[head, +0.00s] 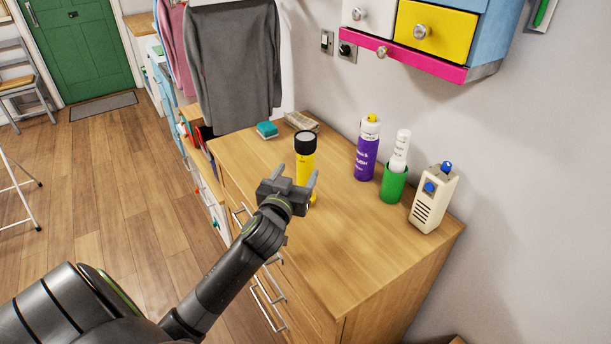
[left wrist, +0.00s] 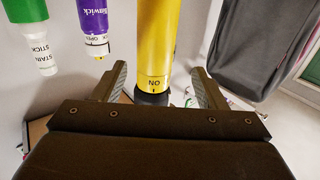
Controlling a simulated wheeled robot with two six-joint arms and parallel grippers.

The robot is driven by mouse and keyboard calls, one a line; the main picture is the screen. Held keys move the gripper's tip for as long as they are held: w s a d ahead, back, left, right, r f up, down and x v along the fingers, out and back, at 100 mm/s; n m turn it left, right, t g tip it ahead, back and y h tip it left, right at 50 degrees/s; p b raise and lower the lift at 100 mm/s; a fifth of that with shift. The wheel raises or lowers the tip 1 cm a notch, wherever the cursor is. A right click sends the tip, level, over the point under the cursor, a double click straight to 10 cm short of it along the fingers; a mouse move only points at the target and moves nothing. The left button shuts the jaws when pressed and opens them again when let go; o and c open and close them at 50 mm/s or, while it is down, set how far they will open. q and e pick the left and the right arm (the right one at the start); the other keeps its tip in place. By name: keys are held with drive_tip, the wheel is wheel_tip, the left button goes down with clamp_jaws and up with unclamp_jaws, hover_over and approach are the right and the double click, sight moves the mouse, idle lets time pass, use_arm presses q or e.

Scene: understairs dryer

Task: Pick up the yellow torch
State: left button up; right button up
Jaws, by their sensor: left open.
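The yellow torch (head: 306,167) stands upright on the wooden dresser top, its black head end up. In the left wrist view its yellow body (left wrist: 154,50), marked "ON", shows upside down between the two fingers. My left gripper (head: 297,174) is open, with one finger on either side of the torch's line in the head view. The wrist view (left wrist: 160,90) shows gaps between the torch and both fingers. The gripper hides the torch's lower part in the head view. My right gripper is in neither view.
A teal sponge (head: 267,129) lies at the back. Colourful drawers (head: 435,30) hang above. The dresser's front right is clear.

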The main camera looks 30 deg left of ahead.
sight(307, 158)
use_arm(q)
drive_tip(key=shift+x, duration=1.05)
drive_tip(key=shift+w+r+p, duration=0.15)
drive_tip(key=shift+w+p, duration=0.1)
drive_tip(key=shift+p, duration=0.05)
drive_tip(key=x, duration=0.2)
drive_tip(key=p+x, duration=0.1)
drive_tip(key=x, duration=0.1)
drive_tip(key=shift+d+r, duration=0.1)
drive_tip(key=shift+d, duration=0.2)
drive_tip(key=shift+w+a, duration=0.15)
drive_tip(key=shift+w, duration=0.2)
clamp_jaws()
